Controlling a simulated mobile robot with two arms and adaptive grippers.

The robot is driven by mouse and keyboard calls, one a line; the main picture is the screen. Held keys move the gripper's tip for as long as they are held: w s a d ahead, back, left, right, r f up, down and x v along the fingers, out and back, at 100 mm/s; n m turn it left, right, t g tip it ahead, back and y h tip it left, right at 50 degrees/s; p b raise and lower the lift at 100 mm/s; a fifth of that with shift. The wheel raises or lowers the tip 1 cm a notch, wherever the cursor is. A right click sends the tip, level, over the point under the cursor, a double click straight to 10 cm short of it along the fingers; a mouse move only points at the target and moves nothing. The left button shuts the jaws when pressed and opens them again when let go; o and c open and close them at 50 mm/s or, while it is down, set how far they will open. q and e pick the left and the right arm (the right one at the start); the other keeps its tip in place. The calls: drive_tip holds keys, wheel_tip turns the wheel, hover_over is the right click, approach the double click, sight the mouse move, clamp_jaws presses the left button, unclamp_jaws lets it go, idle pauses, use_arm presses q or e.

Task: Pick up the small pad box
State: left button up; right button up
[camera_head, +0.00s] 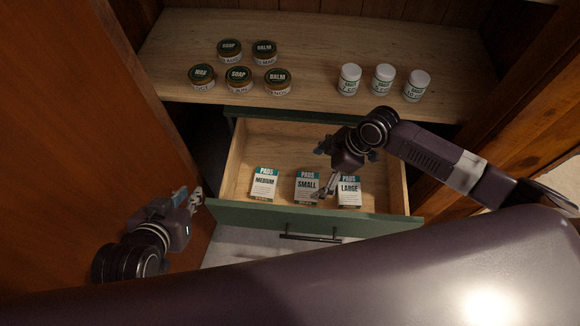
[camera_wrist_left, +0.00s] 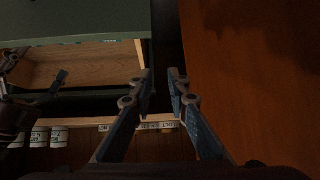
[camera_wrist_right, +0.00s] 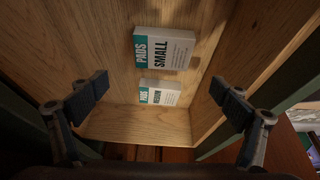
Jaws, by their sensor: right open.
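The small pad box (camera_head: 307,186), white with a teal top band, stands in the open drawer between the medium pad box (camera_head: 264,184) and the large pad box (camera_head: 349,191). My right gripper (camera_head: 325,188) is open and empty over the drawer, partly in front of the small and large boxes. In the right wrist view the small box (camera_wrist_right: 165,48) lies beyond the open fingers, above the medium box (camera_wrist_right: 160,93); neither finger touches it. My left gripper (camera_head: 190,196) is empty at the drawer's left front corner, its fingertips a narrow gap apart in the left wrist view (camera_wrist_left: 161,76).
The green-fronted drawer (camera_head: 240,213) is pulled out, with wooden side walls close around the boxes. The shelf (camera_head: 310,50) above holds several dark-lidded tins (camera_head: 238,79) and three white jars (camera_head: 383,79). A reddish wooden panel (camera_head: 60,130) stands close at left.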

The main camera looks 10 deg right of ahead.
sight(307, 186)
drive_tip(key=shift+s+d+f, duration=0.15)
drive_tip(key=shift+d+f, duration=0.2)
drive_tip(key=shift+f, duration=0.15)
drive_tip(key=shift+s+a+f+b, duration=0.15)
drive_tip(key=shift+f+b, duration=0.3)
drive_tip(key=shift+f, duration=0.35)
drive_tip(key=shift+a+f, duration=0.15)
drive_tip(key=shift+f, duration=0.2)
drive_tip(key=b+x, duration=0.2)
drive_tip(key=x, duration=0.2)
drive_tip(key=shift+w+f, duration=0.2)
drive_tip(key=shift+f, duration=0.1)
drive_tip(key=shift+a+f+b, duration=0.1)
drive_tip(key=shift+a+b, duration=0.05)
drive_tip(key=shift+b, duration=0.15)
use_arm(q)
drive_tip(key=w+d+r+t+h, duration=0.1)
drive_tip(key=w+r+t, duration=0.3)
drive_tip(key=r, duration=0.4)
drive_tip(key=w+d+r+t+h, duration=0.1)
drive_tip(key=w+r+t, duration=0.3)
drive_tip(key=r, duration=0.5)
drive_tip(key=shift+w+d+t+h, duration=0.25)
drive_tip(key=shift+d+t+h, duration=0.15)
drive_tip(key=shift+d+t, duration=0.3)
use_arm(e)
drive_tip(key=shift+c, duration=0.2)
drive_tip(key=c, duration=1.2)
